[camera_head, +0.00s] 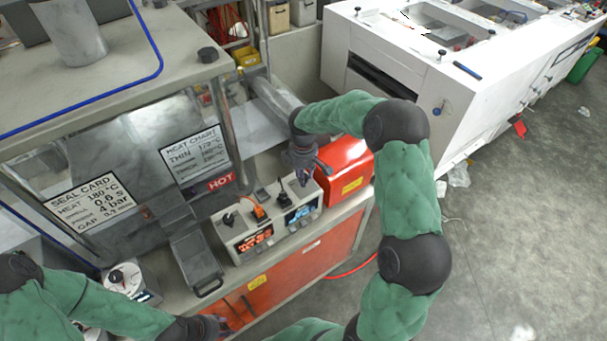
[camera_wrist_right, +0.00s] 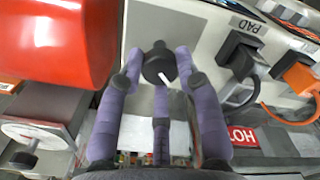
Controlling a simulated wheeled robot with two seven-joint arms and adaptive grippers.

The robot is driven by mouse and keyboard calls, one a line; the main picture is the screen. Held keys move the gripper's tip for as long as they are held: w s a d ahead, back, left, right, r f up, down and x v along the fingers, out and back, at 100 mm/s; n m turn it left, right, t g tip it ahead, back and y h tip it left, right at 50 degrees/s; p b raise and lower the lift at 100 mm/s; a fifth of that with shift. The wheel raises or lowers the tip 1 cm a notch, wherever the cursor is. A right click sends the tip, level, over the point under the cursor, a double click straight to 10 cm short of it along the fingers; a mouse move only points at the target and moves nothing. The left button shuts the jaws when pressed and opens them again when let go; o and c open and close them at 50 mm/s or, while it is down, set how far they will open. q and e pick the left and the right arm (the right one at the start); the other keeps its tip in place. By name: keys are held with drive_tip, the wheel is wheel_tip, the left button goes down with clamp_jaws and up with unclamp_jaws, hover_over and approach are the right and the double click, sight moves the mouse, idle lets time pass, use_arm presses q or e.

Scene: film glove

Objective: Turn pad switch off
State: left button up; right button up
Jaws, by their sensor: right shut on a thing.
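A pale control box (camera_head: 262,232) with lit displays stands on the bench. In the right wrist view, a black round knob (camera_wrist_right: 158,66) with a white pointer line sits on the box's pale face (camera_wrist_right: 205,40). A PAD label (camera_wrist_right: 247,26) is beside it, next to a black plug (camera_wrist_right: 240,55). My right gripper (camera_head: 302,178) is over the box's right end; its purple fingers (camera_wrist_right: 160,75) are closed around the knob. The gripper hides the knob in the head view. My left gripper (camera_head: 217,326) is low at the bench front, its fingers too small to read.
A red housing (camera_head: 346,172) stands close to the right of the control box. An orange plug (camera_wrist_right: 298,76) and its cable are near the black plug. A HOT label (camera_head: 221,182) marks the sealing machine behind.

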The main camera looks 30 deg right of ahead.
drive_tip(key=o, duration=1.1)
drive_tip(key=shift+o, duration=0.2)
drive_tip(key=shift+r, duration=0.1)
wheel_tip(320, 180, up, 12)
drive_tip(key=shift+f, duration=0.2)
